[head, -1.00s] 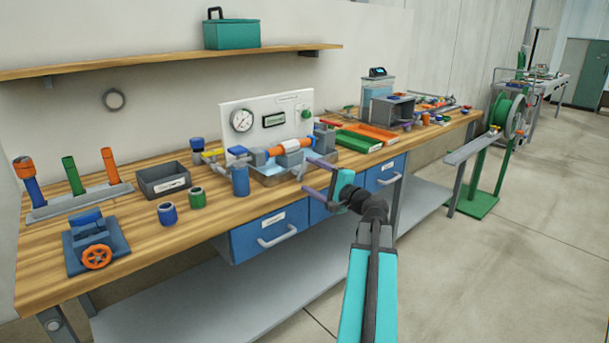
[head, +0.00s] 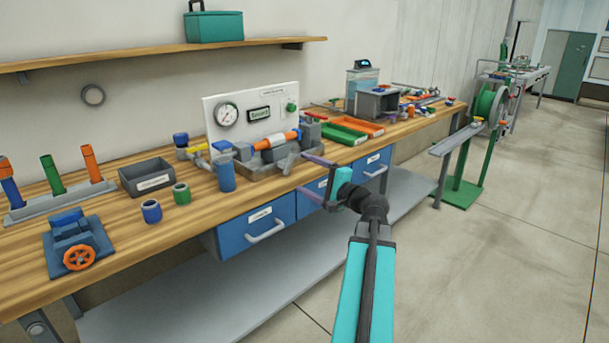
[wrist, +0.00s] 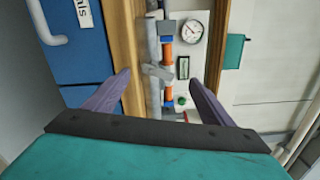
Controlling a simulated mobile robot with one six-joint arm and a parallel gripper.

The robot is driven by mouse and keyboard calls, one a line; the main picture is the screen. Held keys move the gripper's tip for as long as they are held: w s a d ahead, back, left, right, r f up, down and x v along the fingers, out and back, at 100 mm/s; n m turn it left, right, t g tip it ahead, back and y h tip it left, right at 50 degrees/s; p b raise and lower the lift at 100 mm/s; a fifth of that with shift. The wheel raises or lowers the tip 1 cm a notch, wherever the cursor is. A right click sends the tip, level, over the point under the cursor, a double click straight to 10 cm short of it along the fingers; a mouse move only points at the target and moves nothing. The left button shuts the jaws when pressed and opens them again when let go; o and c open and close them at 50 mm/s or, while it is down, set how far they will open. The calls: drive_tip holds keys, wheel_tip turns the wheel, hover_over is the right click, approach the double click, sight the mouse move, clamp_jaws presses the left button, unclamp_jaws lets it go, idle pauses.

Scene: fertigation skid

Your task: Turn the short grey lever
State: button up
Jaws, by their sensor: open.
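The short grey lever (wrist: 158,72) shows in the wrist view, lying across the grey pipework between my fingertips in the picture. In the head view the lever (head: 285,163) is small, at the front of the grey pipe assembly, and its exact angle is hard to tell. My gripper (head: 312,177) is open, with its two purple fingers pointing at the bench from the front. In the wrist view my gripper (wrist: 156,78) is empty, and the lever appears beyond the fingertips, seemingly untouched.
The wooden bench top (head: 120,235) carries the pipe assembly. Green (head: 343,135) and orange trays lie to the right. Blue drawers (head: 258,222) sit below the bench edge. Open floor lies to the right.

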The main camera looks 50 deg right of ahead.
drive_tip(key=s, duration=0.8)
drive_tip(key=shift+a, duration=0.35)
idle(0.8)
drive_tip(key=shift+s, duration=0.1)
drive_tip(key=shift+s+f+b, duration=0.15)
drive_tip(key=shift+s+b, duration=0.15)
drive_tip(key=shift+b, duration=0.95)
drive_tip(key=s+b, duration=0.2)
drive_tip(key=b, duration=0.3)
drive_tip(key=shift+s+b, duration=0.15)
drive_tip(key=shift+b, duration=0.25)
drive_tip(key=s+b, duration=0.6)
drive_tip(key=s, duration=0.5)
drive_tip(key=shift+a+b, duration=0.35)
drive_tip(key=shift+a, duration=0.1)
